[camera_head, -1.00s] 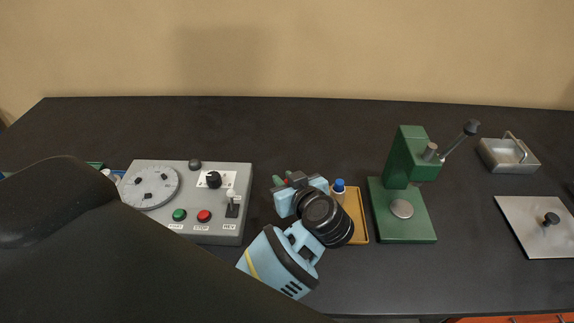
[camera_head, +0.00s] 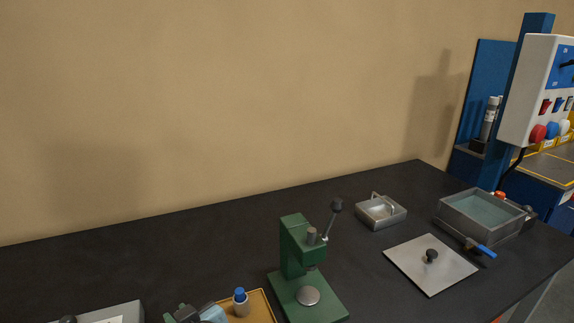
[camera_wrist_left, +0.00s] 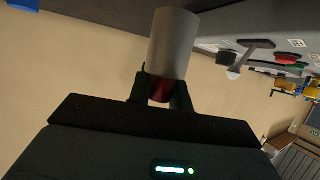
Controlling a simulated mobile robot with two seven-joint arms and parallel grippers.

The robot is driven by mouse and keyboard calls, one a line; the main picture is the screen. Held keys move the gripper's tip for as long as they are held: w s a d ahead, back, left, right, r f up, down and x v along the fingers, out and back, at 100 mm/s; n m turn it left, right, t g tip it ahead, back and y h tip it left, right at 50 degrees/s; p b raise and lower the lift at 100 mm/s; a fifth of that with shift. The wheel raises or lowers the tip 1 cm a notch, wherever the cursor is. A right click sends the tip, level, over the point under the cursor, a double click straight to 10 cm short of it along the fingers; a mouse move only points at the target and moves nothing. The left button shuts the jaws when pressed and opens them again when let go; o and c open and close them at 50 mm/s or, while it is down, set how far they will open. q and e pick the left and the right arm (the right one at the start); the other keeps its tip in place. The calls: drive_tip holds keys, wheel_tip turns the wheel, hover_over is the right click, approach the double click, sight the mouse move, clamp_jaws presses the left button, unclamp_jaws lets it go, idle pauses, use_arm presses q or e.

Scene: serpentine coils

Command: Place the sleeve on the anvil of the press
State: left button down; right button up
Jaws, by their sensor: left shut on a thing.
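The green press (camera_head: 296,248) stands on the dark bench, with a lever on its right side. Its round silver anvil (camera_head: 308,296) is bare. My left gripper (camera_head: 183,313) is cut off by the bottom edge of the head view, left of the press. In the left wrist view, my left gripper (camera_wrist_left: 161,92) is shut on a grey cylinder, which looks like the sleeve (camera_wrist_left: 172,45). A dark red part shows between the fingers at the cylinder's near end. The sleeve cannot be made out in the head view. My right gripper is not in view.
A yellow-brown tray (camera_head: 262,305) with a blue-capped bottle (camera_head: 241,303) lies left of the press. A control box (camera_head: 118,313) is at the bottom left. Right of the press are a metal dish (camera_head: 381,213), a knobbed plate (camera_head: 430,268) and a grey basin (camera_head: 481,215).

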use_arm(q)
drive_tip(key=r, duration=0.1)
drive_tip(key=r+m+t+h, duration=0.1)
drive_tip(key=r+m+h, duration=0.1)
drive_tip(key=shift+s+d+r+t, duration=0.15)
drive_tip(key=shift+s+d+t, duration=0.15)
drive_tip(key=shift+s+t, duration=0.1)
drive_tip(key=shift+s+d+r+m+t+h, duration=0.15)
drive_tip(key=shift+d+r+m+t+h, duration=0.1)
drive_tip(key=shift+r+m+h, duration=0.15)
drive_tip(key=shift+s+d+r+m+t+h, duration=0.1)
drive_tip(key=shift+r+m+t+h, duration=0.2)
drive_tip(key=shift+m, duration=0.2)
drive_tip(key=shift+r, duration=0.1)
